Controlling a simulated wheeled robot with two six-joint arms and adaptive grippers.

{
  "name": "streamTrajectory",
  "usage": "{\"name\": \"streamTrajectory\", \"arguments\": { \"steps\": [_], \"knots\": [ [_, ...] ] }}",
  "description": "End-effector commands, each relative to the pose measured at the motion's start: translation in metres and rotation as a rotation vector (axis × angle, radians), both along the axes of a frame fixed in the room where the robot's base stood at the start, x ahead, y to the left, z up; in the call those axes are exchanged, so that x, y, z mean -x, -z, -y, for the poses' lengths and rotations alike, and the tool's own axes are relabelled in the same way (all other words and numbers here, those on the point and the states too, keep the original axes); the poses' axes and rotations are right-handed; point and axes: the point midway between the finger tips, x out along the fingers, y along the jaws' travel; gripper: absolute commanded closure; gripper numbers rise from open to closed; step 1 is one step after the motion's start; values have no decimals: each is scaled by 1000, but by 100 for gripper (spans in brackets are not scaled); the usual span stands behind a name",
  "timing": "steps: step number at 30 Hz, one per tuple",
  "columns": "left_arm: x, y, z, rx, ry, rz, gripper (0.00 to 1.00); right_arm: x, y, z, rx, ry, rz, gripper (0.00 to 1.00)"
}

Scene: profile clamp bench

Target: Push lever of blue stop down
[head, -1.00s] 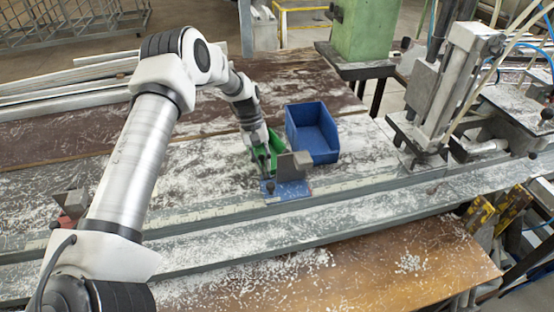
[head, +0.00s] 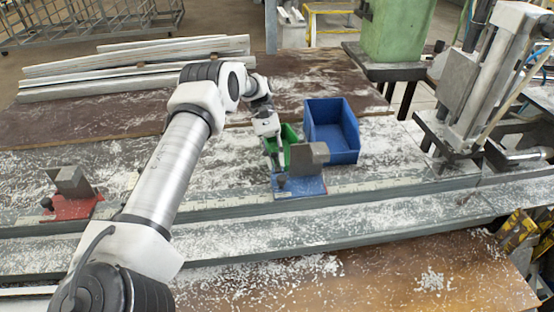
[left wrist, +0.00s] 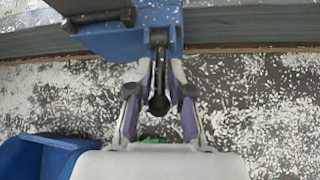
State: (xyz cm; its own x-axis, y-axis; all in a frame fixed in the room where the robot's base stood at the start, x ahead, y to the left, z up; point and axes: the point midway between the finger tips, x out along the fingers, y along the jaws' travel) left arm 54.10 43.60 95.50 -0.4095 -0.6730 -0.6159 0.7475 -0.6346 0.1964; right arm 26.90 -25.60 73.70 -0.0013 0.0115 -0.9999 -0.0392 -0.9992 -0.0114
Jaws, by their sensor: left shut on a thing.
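The blue stop (head: 305,188) sits on the grey rail in the head view, with a grey metal block (head: 312,153) on it. Its blue body (left wrist: 110,40) also shows at the top of the left wrist view. The stop's dark lever (left wrist: 158,85) with a rounded black end reaches out between my left fingers. My left gripper (head: 277,166) is at the back left of the stop. Its fingertips (left wrist: 160,65) are closed in on the lever from both sides. The lever is hidden in the head view, so its tilt is unclear. My right gripper is out of view.
A green bin (head: 291,140) stands close behind the stop, beside my gripper. A blue bin (head: 335,150) is behind it to the right. A red stop (head: 70,207) sits farther left on the rail. A machine (head: 490,80) stands at the right.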

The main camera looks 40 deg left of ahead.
Motion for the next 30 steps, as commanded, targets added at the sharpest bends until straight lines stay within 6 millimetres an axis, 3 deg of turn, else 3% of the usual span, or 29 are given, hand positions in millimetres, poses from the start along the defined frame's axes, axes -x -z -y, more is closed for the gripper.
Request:
{"name": "streamTrajectory", "arguments": {
  "steps": [8, 9, 10, 30],
  "knots": [
    [5, 6, -2, -3, 1, -15, 100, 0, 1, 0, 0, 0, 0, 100],
    [5, 6, -2, -3, 1, -15, 67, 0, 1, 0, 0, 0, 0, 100],
    [5, 6, -2, -3, 1, -15, 61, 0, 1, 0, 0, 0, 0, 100],
    [2, -3, 0, -1, 0, -6, 61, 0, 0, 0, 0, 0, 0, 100]
  ]
}}
